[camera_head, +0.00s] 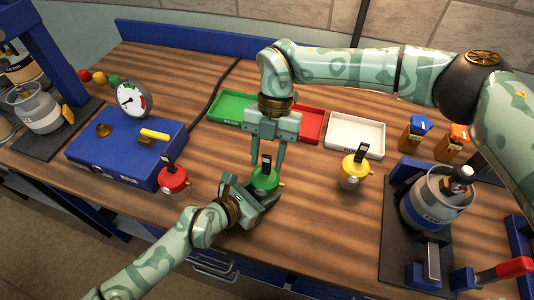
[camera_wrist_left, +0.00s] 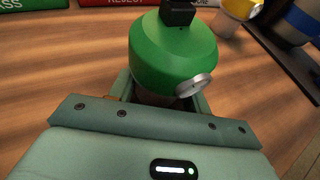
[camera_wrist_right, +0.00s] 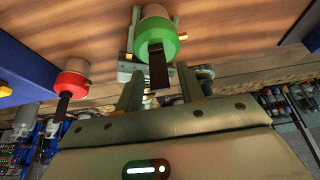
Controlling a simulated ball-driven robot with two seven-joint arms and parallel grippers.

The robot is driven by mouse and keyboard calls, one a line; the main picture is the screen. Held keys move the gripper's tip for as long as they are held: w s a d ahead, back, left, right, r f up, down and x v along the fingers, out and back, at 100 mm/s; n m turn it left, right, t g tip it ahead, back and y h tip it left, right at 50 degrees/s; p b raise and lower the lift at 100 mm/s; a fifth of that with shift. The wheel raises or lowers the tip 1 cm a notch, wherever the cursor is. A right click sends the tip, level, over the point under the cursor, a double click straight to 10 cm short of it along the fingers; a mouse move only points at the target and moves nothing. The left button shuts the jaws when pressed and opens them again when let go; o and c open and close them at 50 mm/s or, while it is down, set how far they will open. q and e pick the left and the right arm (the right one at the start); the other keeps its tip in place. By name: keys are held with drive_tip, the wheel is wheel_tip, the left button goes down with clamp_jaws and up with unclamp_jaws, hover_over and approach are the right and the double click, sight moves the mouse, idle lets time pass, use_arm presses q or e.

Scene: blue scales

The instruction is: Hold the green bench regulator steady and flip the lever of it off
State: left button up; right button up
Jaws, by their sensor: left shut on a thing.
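The green bench regulator (camera_head: 265,181) stands upright near the middle of the bench, with a black lever (camera_head: 266,162) on top. My left gripper (camera_head: 252,197) is shut around its lower body from the front left; the left wrist view shows the green cap (camera_wrist_left: 172,50) just above the jaws. My right gripper (camera_head: 268,160) points down from above, with its fingers on either side of the lever. In the right wrist view the lever (camera_wrist_right: 158,66) stands between the open fingers (camera_wrist_right: 160,85), with gaps beside it.
A red regulator (camera_head: 174,180) stands to the left beside the blue gauge box (camera_head: 115,157). A yellow regulator (camera_head: 353,171) stands to the right. Green (camera_head: 232,107), red (camera_head: 311,122) and white (camera_head: 356,133) trays lie behind. A gas canister (camera_head: 436,197) stands at the far right.

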drive_tip(key=v, duration=1.2)
use_arm(q)
drive_tip(key=o, duration=1.3)
